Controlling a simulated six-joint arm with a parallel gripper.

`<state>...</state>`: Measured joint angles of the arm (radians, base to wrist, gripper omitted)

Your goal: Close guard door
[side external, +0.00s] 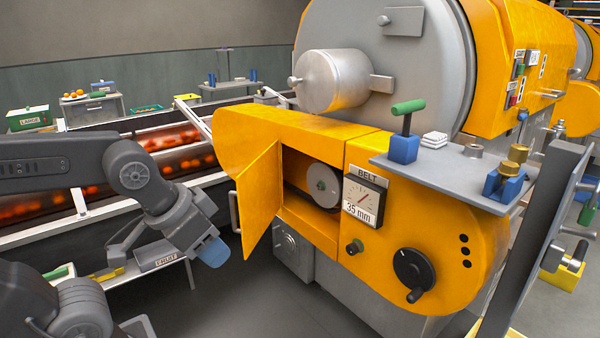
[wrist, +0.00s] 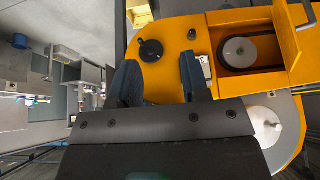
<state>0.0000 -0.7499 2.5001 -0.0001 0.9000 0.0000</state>
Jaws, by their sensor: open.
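The guard door (side external: 262,203) is a yellow panel on the orange belt housing. It stands open, swung outward at the left side of the opening. A pale bar handle (side external: 235,212) shows beyond its free edge. The opening exposes a grey pulley (side external: 323,186). The wrist view shows the door (wrist: 296,42) at the upper right, beside the pulley (wrist: 238,53). My gripper (side external: 213,252) is left of the door, apart from it, with blue fingertips pointing down. In the wrist view my gripper (wrist: 160,80) has its two fingers spread with nothing between them.
Right of the opening are a belt gauge (side external: 363,197) reading 35 mm and a black hand crank (side external: 414,269). A grey shelf (side external: 460,172) with a green-handled tool juts out above. A fruit conveyor (side external: 180,148) runs behind my arm. The floor below the door is clear.

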